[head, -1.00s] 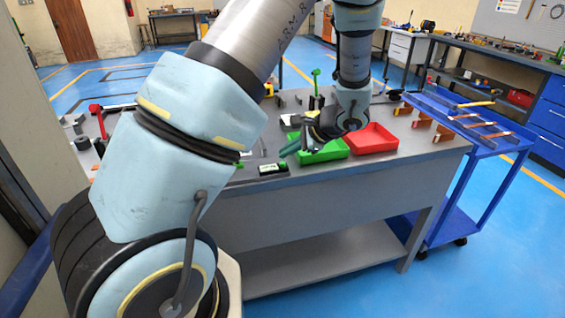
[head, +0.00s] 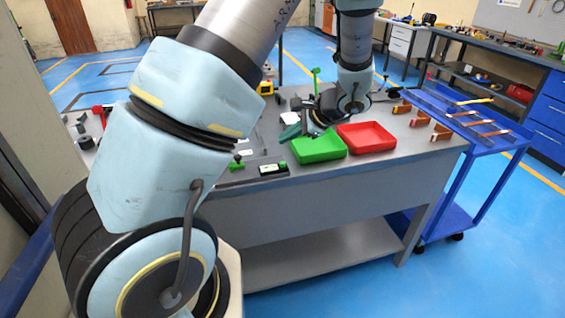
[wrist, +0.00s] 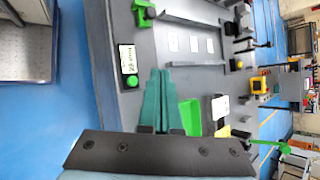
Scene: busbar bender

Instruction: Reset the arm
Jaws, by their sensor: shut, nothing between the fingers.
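My arm reaches across the grey workbench (head: 330,178). My gripper (head: 285,134) hangs above the bench behind the green tray (head: 320,149), apart from it. In the wrist view its two teal fingers (wrist: 161,73) lie together, shut and empty. The green tray also shows beside the fingers in the wrist view (wrist: 190,117), partly hidden by the gripper's dark mount.
A red tray (head: 367,138) stands right of the green one. A small black gauge (head: 273,170) lies at the bench's front edge. Bent copper pieces (head: 441,132) stand at the right end. A blue cart (head: 480,133) stands beside the bench. Floor in front is clear.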

